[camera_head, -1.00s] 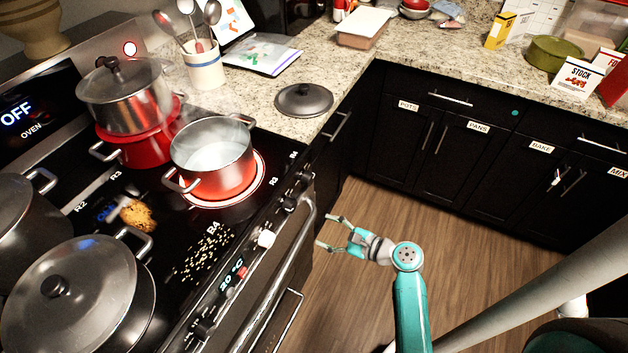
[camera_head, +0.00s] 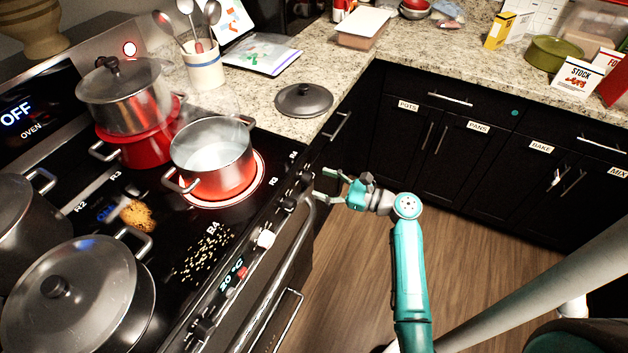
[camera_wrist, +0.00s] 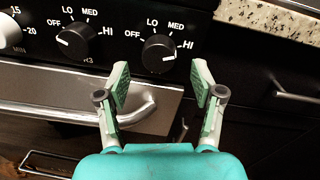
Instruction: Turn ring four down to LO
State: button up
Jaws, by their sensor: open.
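In the wrist view, a black knob (camera_wrist: 158,54) marked OFF, LO, MED and HI lies straight ahead between my fingers; its pale mark appears to point right, toward HI. Its ring label is hidden. A second black knob (camera_wrist: 75,42), labelled R3, has its mark toward OFF. My gripper (camera_wrist: 158,78) is open and empty, its fingertips short of the right knob. In the head view, my gripper (camera_head: 321,184) is just right of the stove's front panel, near the end knob (camera_head: 305,178). A ring (camera_head: 262,177) glows red under an open steel pot (camera_head: 212,160).
The oven handle (camera_wrist: 140,110) runs below the knobs. A white knob (camera_head: 266,239) sits farther along the panel. A lidded pot (camera_head: 125,100) stands behind the open pot. The counter (camera_head: 335,75) borders the stove; the floor (camera_head: 350,285) is clear.

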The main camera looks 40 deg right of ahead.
aim_at(312, 181)
jog(key=shift+x, duration=1.7)
jog(key=c, duration=1.1)
jog(key=shift+c, duration=0.2)
